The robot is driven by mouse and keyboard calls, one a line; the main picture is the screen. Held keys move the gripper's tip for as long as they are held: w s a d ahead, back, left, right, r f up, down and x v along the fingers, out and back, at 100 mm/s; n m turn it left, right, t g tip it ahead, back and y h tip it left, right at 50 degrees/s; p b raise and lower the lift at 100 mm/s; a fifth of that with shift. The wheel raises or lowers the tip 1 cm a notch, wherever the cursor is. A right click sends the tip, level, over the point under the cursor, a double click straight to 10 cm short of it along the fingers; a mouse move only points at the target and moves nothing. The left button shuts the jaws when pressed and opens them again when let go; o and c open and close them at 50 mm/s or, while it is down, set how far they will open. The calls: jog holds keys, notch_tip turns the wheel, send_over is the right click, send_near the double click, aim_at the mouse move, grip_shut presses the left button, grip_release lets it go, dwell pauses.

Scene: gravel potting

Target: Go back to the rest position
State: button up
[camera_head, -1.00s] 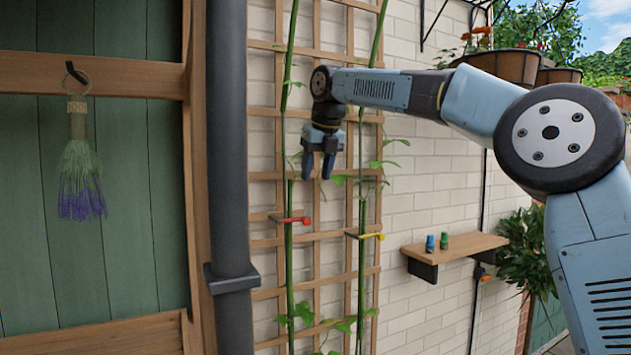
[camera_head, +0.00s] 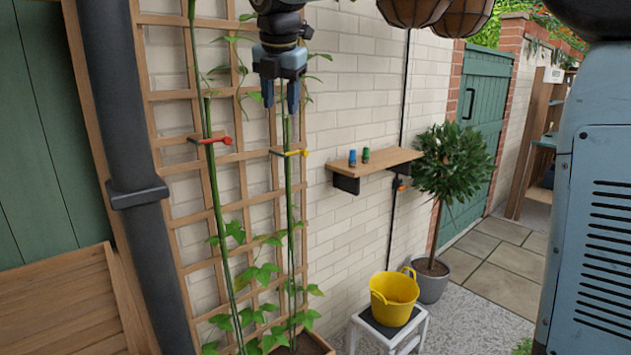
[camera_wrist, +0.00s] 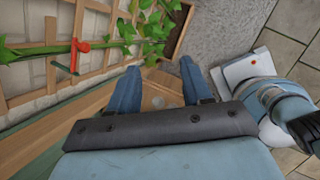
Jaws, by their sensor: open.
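My gripper (camera_head: 281,95) hangs with its fingers pointing down in front of the upper trellis (camera_head: 167,97), at the top of the head view. The two fingers are apart with nothing between them. In the wrist view, my gripper (camera_wrist: 160,88) also shows spread fingers, with only a wooden surface far beneath. A red clip (camera_head: 216,140) sits on the left stem and a yellow clip (camera_head: 293,153) on the right stem, both below the gripper. The red clip also shows in the wrist view (camera_wrist: 77,48).
A dark drainpipe (camera_head: 124,120) stands left of the trellis. A wooden shelf (camera_head: 393,160) with two small bottles juts from the brick wall. A yellow bucket (camera_head: 394,297) stands on a white stool (camera_head: 417,325). A potted shrub (camera_head: 452,170) is farther right. Hanging baskets (camera_head: 466,17) are at the top.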

jog(key=s+d+f+m, duration=0.6)
jog(key=s+d+m, duration=0.2)
jog(key=d+m, duration=0.2)
jog(key=s+d+f+m, duration=0.6)
jog(key=s+d+m, duration=0.3)
jog(key=d+m, duration=0.1)
jog(key=s+d+f+m, duration=0.7)
jog(key=s+d+m, duration=0.1)
jog(key=d+m, duration=0.3)
jog(key=shift+s+m+t+h, duration=0.3)
jog(key=shift+s+t, duration=0.05)
jog(key=shift+t, duration=0.05)
jog(key=shift+f, duration=0.1)
